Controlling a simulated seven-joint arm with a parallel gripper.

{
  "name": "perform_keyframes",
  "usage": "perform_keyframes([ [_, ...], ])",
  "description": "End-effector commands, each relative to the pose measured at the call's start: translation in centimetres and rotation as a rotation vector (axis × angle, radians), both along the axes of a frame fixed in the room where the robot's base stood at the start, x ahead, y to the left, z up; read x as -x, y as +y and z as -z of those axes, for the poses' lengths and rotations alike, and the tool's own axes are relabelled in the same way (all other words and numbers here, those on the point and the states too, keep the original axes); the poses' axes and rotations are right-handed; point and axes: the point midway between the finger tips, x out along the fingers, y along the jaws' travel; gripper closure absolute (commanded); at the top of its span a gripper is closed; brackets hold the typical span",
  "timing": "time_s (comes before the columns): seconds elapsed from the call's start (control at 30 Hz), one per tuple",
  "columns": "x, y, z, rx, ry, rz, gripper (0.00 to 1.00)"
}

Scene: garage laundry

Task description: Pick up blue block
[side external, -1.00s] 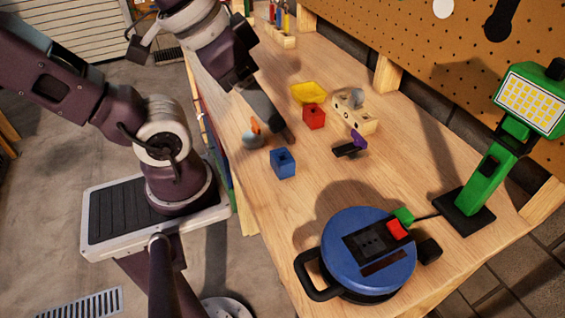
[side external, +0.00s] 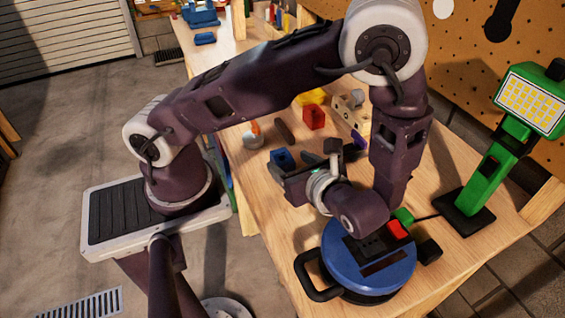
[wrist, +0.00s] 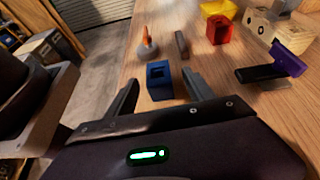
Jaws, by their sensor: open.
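The blue block (side external: 281,157) sits on the wooden workbench and is partly hidden behind my gripper in the side view. In the wrist view the blue block (wrist: 160,80) shows a square hole in its top. It lies just beyond and between my two fingertips. My gripper (wrist: 163,88) is open and empty, with one finger on each side of the block's line. In the side view my gripper (side external: 310,168) is low over the bench, close to the block on its near right side. I cannot tell whether a finger touches it.
A blue reel (side external: 370,265) and green lamp (side external: 487,180) stand nearer.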

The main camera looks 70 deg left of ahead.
Motion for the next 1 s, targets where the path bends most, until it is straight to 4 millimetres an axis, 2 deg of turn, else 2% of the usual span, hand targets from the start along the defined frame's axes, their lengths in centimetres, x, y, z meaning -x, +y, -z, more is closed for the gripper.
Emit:
perform_keyframes([
  [0.17, -0.1, 1.3, 1.0, -0.032, 0.025, 0.032, 0.38],
  [0.4, 0.4, 5.4, 2.3, -0.032, 0.025, 0.028, 0.38],
  [0.5, 0.3, 6.5, 2.8, -0.028, 0.023, 0.028, 0.38],
  [0.73, 0.3, 6.8, 2.9, -0.027, 0.021, 0.028, 0.38],
  [0.77, 0.3, 6.8, 2.9, -0.027, 0.021, 0.028, 0.42],
  [1.0, 0.3, 6.8, 2.9, -0.026, 0.021, 0.028, 0.89],
])
